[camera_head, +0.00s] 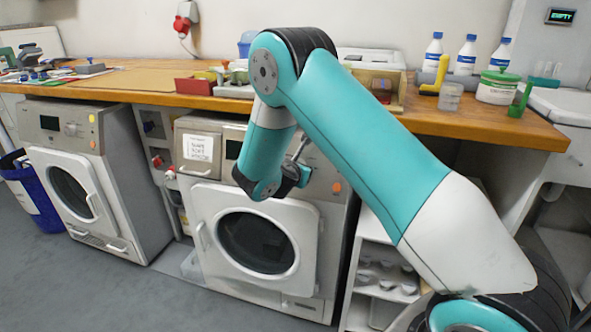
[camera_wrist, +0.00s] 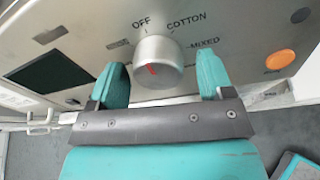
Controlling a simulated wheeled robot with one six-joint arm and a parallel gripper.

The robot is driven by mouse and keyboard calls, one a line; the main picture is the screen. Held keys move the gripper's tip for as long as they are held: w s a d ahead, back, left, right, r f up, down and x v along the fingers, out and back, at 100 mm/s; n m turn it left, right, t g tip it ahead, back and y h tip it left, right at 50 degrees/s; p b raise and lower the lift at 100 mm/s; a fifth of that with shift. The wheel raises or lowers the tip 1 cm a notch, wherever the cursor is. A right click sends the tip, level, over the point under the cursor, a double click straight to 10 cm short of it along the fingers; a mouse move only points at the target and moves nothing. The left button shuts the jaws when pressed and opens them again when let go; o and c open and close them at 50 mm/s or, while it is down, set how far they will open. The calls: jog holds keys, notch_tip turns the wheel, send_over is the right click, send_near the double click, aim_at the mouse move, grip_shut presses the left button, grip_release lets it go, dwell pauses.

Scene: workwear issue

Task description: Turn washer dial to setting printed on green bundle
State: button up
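In the wrist view the silver washer dial (camera_wrist: 158,62) sits on the grey panel, with a short red mark on its face. OFF is printed above it, COTTON above right and MIXED to the right; a label at left is too small to read. My gripper (camera_wrist: 160,72) is open, with one teal finger on each side of the dial and a visible gap to each. In the head view my arm hides the dial on the middle washer (camera_head: 265,243), and the fingers are mostly hidden. I cannot make out a green bundle in either view.
An orange button (camera_wrist: 280,60) and a dark display (camera_wrist: 48,74) flank the dial. A paper note (camera_head: 198,148) is on the middle washer. Another machine (camera_head: 75,185) stands left. The wooden counter (camera_head: 440,122) above holds bottles, a tub and trays. Grey floor is clear in front.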

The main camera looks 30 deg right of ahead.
jog(key=c, duration=0.8)
jog(key=shift+c, duration=0.2)
jog(key=shift+m, duration=0.3)
jog(key=m, duration=0.3)
jog(key=shift+a+f+t+b, duration=0.1)
jog(key=shift+t+b, duration=0.2)
jog(key=shift+b, duration=0.05)
jog(key=m+b, duration=0.2)
jog(key=m, duration=0.2)
jog(key=shift+w+m, duration=0.1)
jog(key=shift+m, duration=0.3)
jog(key=m+b, duration=0.3)
jog(key=m, duration=0.2)
jog(key=shift+f+m+t+h+b, duration=0.1)
jog(key=shift+m+t+h+b, duration=0.2)
jog(key=shift+h+b, duration=0.1)
jog(key=shift+r+m+b, duration=0.2)
jog(key=shift+m+b, duration=1.15)
jog(key=shift+m, duration=0.45)
